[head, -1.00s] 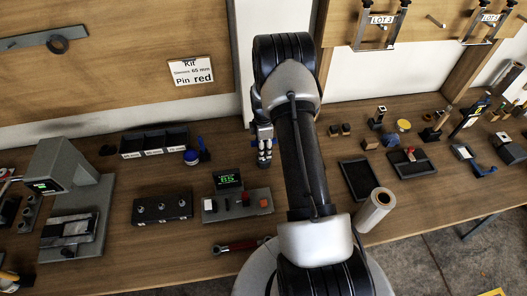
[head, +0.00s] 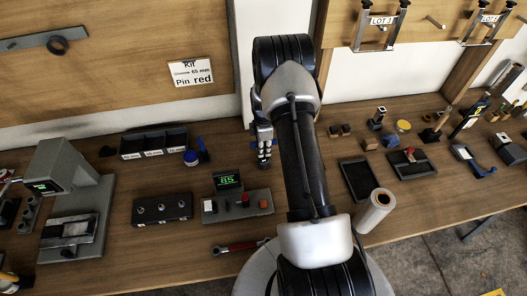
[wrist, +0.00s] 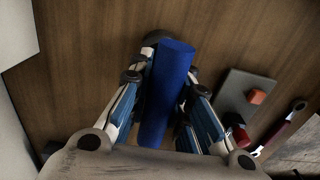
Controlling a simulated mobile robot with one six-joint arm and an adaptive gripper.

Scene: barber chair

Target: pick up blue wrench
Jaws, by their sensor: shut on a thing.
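My gripper (head: 264,160) is over the wooden bench, just left of my arm and behind the control box, in the head view. In the wrist view its two fingers (wrist: 166,95) are shut on the blue wrench (wrist: 166,90), of which a long, thick blue handle shows. A dark round part shows at the handle's far end. The handle runs lengthwise between the fingers towards the palm.
A control box (head: 222,212) with a green display stands in front of the gripper. A red wrench (head: 238,247) lies near the bench's front edge. A black bin (head: 153,142) and a blue round item (head: 191,157) are to the left. A black tray (head: 359,180) is right of my arm.

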